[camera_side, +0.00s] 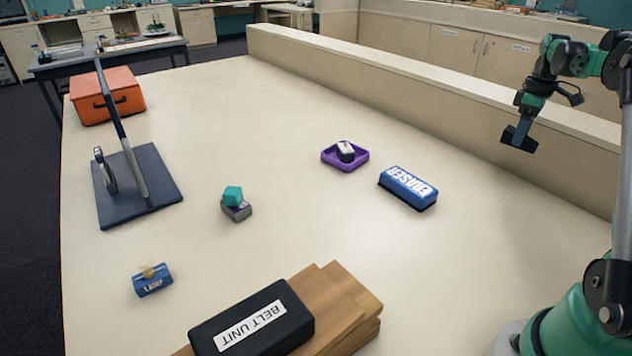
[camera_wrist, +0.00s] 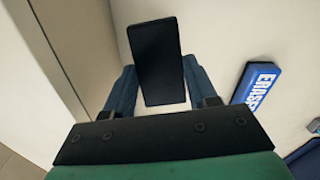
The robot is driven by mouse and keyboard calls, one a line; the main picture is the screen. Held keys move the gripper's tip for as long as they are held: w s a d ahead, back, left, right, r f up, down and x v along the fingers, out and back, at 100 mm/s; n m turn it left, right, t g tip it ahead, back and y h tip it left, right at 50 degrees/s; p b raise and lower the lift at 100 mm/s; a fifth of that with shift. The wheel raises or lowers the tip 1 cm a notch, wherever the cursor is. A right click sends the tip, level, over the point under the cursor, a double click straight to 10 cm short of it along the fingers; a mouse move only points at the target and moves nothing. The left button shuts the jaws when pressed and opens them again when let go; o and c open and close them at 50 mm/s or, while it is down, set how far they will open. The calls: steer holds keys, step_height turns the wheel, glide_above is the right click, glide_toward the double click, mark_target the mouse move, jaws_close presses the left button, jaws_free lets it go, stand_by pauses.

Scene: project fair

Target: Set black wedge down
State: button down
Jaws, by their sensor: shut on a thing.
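My gripper (camera_wrist: 157,88) is shut on the black wedge (camera_wrist: 157,60). In the wrist view the wedge is a dark slab between the two blue fingers, with pale surface around it. In the side view the wedge (camera_side: 519,139) hangs below my gripper (camera_side: 524,122) at the right, above the table near the back wall ledge. It looks clear of the tabletop (camera_side: 270,140). The underside of the wedge is hidden.
A blue eraser (camera_side: 408,188) lies left of my gripper; it also shows in the wrist view (camera_wrist: 257,82). A purple tray (camera_side: 345,165) holds a small dark-and-white object. A raised ledge (camera_side: 430,80) runs along the back. Table right of the eraser is clear.

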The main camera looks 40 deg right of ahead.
mark_target(499, 186)
step_height(499, 186, down, 10)
steer(key=shift+f, duration=0.25)
steer(key=shift+f, duration=0.2)
steer(key=shift+c, duration=1.3)
jaws_free()
